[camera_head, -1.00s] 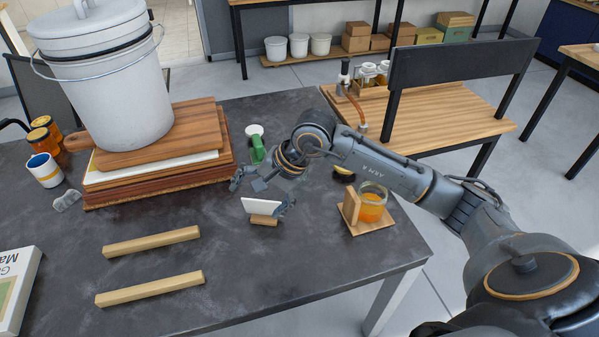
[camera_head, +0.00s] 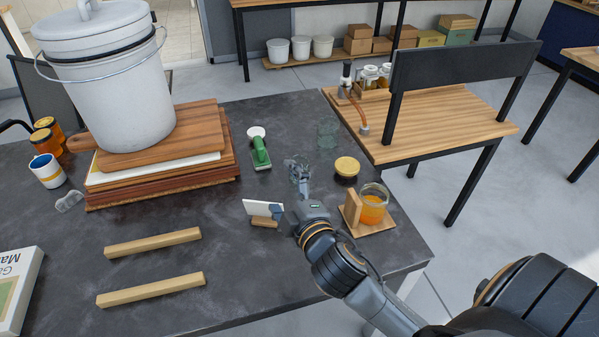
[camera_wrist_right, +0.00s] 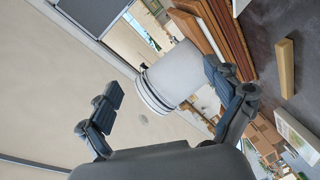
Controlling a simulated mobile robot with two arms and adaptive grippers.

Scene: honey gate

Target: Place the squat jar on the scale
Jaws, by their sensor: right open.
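A low, wide glass jar (camera_head: 374,208) with orange contents stands upright on a wooden base with an upright wooden block, at the right of the dark table in the head view. A gold-topped dark round thing (camera_head: 346,167) stands behind it. An empty clear glass (camera_head: 327,136) stands farther back. I cannot tell for sure which of these is the squat jar, or which thing is the scale. My right gripper (camera_head: 290,192) is open above the table, left of the orange jar and apart from it. In the right wrist view its fingers (camera_wrist_right: 163,80) are spread with nothing between them.
A white lidded bucket (camera_head: 112,90) stands on stacked boards (camera_head: 160,180) at the left. A white card (camera_head: 262,208) stands close left of my right gripper. A green-handled tool (camera_head: 261,153) lies behind. Two wooden bars (camera_head: 151,289) lie at the front left.

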